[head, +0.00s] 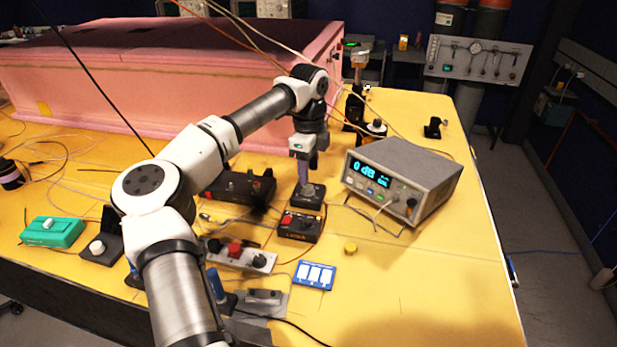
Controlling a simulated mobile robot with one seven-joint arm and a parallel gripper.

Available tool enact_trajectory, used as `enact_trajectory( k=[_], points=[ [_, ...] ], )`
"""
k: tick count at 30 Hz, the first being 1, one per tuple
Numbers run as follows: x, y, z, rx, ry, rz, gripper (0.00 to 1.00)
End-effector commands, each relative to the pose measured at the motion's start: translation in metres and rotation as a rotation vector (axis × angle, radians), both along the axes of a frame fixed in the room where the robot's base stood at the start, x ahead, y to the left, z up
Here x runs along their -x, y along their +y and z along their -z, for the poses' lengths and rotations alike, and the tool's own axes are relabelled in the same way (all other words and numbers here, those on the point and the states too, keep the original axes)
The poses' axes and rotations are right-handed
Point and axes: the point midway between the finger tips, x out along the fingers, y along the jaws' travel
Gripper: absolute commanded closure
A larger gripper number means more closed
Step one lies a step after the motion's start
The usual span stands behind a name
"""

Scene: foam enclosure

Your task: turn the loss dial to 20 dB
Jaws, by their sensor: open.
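A grey bench instrument (405,180) stands on the yellow table right of my gripper. Its lit display (371,172) reads 0 dB, with smaller characters too small to read. A dark round knob (411,202) is at the right of its front panel. My gripper (303,182) points down, open, over a small black box (312,199) left of the instrument. The fingers hide part of the box's top, and I cannot tell whether they touch or surround a knob there. No dial label is readable, so I cannot tell which knob is the loss dial.
A black box with a red button (300,226) sits just in front of the small black box. The pink foam enclosure (100,75) stands behind. The front right of the table is clear.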

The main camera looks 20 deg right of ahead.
Motion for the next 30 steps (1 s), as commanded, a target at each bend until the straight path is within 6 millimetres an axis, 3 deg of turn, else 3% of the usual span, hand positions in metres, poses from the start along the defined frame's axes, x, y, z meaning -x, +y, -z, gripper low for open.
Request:
enact_trajectory(
  k=[3,9,20,30],
  points=[
    [0.001,0.0,0.02,0.0,0.003,0.002,0.53],
    [0.0,0.0,0.041,0.001,0.001,0.001,0.53],
    [0.0,0.0,0.047,0.001,0.0,0.001,0.53],
    [0.0,0.0,0.047,0.001,0.0,0.001,0.98]
  ],
)
